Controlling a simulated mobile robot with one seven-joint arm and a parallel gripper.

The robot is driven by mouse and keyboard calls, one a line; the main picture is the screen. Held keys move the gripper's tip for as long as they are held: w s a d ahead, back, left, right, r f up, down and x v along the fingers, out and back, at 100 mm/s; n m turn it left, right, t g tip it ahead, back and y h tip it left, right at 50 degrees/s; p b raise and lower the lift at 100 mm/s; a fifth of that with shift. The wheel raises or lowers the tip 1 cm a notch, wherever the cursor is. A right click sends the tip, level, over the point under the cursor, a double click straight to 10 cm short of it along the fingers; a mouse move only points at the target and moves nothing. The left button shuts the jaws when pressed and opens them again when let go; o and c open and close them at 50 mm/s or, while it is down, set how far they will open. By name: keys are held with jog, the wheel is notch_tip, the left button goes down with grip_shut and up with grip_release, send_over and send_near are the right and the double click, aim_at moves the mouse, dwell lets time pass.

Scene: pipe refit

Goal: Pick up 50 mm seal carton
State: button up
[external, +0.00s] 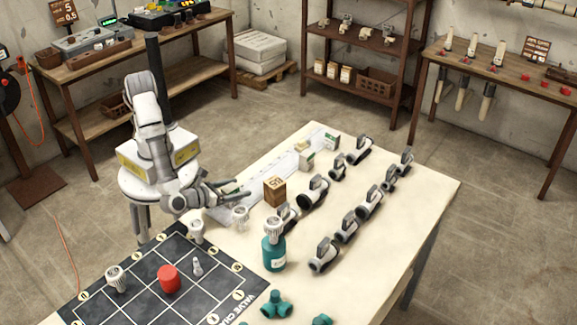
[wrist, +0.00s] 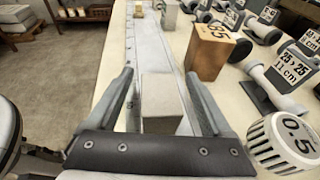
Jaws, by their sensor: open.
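A small pale carton (wrist: 162,98) stands between the two fingers of my gripper (wrist: 160,74) in the wrist view, nearer the palm than the fingertips. Its size marking does not show, so I cannot tell whether it is the 50 mm one. In the external view my gripper (external: 242,188) is low over the table's left edge, largely hiding that carton. The fingers are open, with a gap visible on the carton's left side.
A brown block with digits (external: 275,191) stands just right of my gripper, also in the wrist view (wrist: 208,52). A white ribbed cap marked 0.5 (wrist: 285,143) is close at lower right. Several grey-white valves (external: 313,191) fill the table's right side.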

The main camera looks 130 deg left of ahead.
jog(key=shift+w+a+f, duration=0.1)
jog(key=shift+a, duration=0.3)
grip_shut()
